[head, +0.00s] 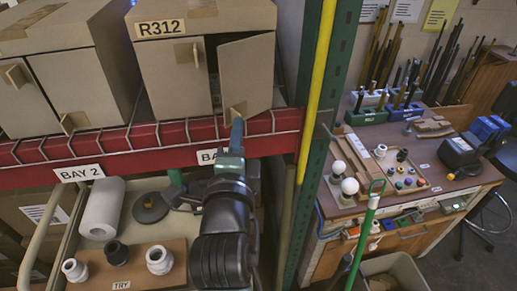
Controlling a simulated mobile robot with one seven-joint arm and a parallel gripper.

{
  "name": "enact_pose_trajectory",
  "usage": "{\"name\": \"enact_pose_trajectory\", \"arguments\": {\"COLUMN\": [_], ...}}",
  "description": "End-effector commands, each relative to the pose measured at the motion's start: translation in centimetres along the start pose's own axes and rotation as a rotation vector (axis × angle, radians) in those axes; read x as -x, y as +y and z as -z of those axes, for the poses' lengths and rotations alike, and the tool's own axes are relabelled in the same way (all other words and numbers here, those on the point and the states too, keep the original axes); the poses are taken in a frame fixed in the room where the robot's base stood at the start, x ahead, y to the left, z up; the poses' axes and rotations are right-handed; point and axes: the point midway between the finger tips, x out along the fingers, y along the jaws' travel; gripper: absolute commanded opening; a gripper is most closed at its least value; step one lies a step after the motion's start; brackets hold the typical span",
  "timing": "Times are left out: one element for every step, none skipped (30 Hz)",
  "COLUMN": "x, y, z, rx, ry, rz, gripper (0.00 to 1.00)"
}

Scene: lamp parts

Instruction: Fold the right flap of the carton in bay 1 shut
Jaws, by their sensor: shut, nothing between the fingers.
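The carton labelled R312 (205,20) stands on the shelf above a partly hidden bay sign (207,157). Its right flap (247,72) is ajar, with a dark gap between it and the left flap (170,84), which looks flat against the front. A small cardboard tab (236,111) shows at the right flap's lower edge. My gripper (237,128) is shut and empty, with its tip just below this tab. I cannot tell whether they touch.
Another carton (45,80) stands to the left, above the BAY 2 sign (79,173). A red beam with wire mesh (130,138) runs below the cartons. A green upright (322,100) and yellow post (317,85) border the right side. A cluttered workbench (400,195) lies beyond.

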Motion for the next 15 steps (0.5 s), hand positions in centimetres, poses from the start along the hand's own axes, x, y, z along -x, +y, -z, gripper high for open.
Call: {"name": "enact_pose_trajectory", "arguments": {"x": [-0.4,-0.5,-0.8,-1.0,-1.2,-1.4,-1.6,-1.8,-2.0,-2.2,-2.4,-2.6,-2.8,-2.9,-3.1], "y": [0.7,0.7,0.6,0.7,0.6,0.7,0.6,0.6,0.5,0.6,0.5,0.5,0.5,0.4,0.4], "z": [-0.6,-1.0,-1.4,-1.8,-2.0,-2.4,-2.6,-2.9,-3.2,-3.4,-3.5,-3.7,-3.9,-4.0,-4.2], "rx": [-0.001,0.0,-0.001,-0.001,-0.001,-0.001,-0.001,-0.001,-0.001,-0.001,-0.001,-0.001,-0.001,-0.001,-0.001], "ry": [-0.004,-0.005,-0.006,-0.007,-0.007,-0.006,-0.006,-0.007,-0.007,-0.006,-0.006,-0.005,-0.005,-0.006,-0.006], "rz": [0.004,0.004,0.004,0.003,0.003,0.001,0.002,0.001,0.001,0.0,0.0,0.0,-0.001,-0.001,-0.002], "gripper": [0.0,0.0,0.0,0.0,0.0,0.0,0.0,0.0,0.0,0.0,0.0,0.0,0.0,0.0,0.0]}}
